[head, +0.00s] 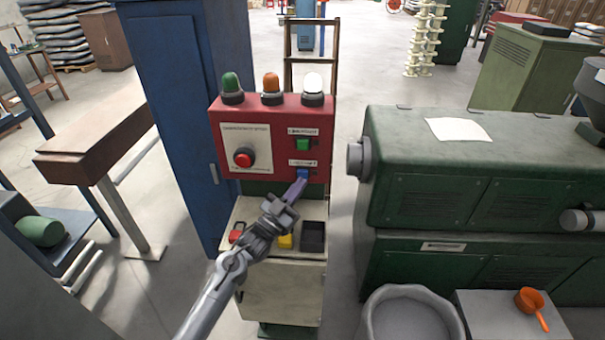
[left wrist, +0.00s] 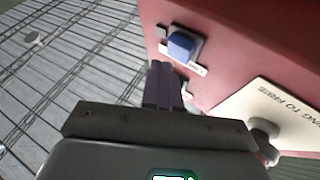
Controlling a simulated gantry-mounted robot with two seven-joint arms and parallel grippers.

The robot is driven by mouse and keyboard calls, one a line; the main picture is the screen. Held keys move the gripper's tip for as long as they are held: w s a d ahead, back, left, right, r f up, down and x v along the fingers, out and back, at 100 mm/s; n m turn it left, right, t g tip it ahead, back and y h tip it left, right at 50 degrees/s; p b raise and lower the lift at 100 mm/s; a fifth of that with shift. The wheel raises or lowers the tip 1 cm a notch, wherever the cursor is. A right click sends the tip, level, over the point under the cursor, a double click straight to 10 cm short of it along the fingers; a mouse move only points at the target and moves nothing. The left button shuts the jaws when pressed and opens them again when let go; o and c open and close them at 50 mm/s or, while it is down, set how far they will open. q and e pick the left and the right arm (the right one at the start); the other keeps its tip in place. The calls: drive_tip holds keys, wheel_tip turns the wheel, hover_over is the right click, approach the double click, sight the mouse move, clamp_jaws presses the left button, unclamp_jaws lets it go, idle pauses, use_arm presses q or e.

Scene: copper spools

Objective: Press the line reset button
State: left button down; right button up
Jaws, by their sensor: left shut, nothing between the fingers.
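The red control box (head: 222,150) carries a blue button (head: 303,173) at its lower right, under a small white label. The label's text is too small to read surely. A green button (head: 303,145) sits above it, and a red round button (head: 244,157) sits on a white plate at left. My left gripper (head: 299,187) is shut and empty, its purple fingertips just below the blue button. In the left wrist view the fingertips (left wrist: 162,66) are close beside the blue button (left wrist: 181,46), with a small gap in the picture. Contact cannot be told. My right gripper is not in view.
Green, orange and white lamps stand on the box. Below is a pale cabinet top (head: 245,212) with a red padlock-like item (head: 237,232), a yellow item (head: 286,241) and a black tray (head: 313,236). A blue cabinet (head: 180,100) stands left, a green machine (head: 440,170) right.

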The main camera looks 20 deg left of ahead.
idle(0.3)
use_arm(q)
drive_tip(key=s+p, duration=0.2)
drive_tip(key=s+d+p, duration=0.1)
drive_tip(key=s+p, duration=0.1)
drive_tip(key=s, duration=0.1)
drive_tip(key=shift+d, duration=0.2)
idle(0.8)
drive_tip(key=shift+f, duration=0.1)
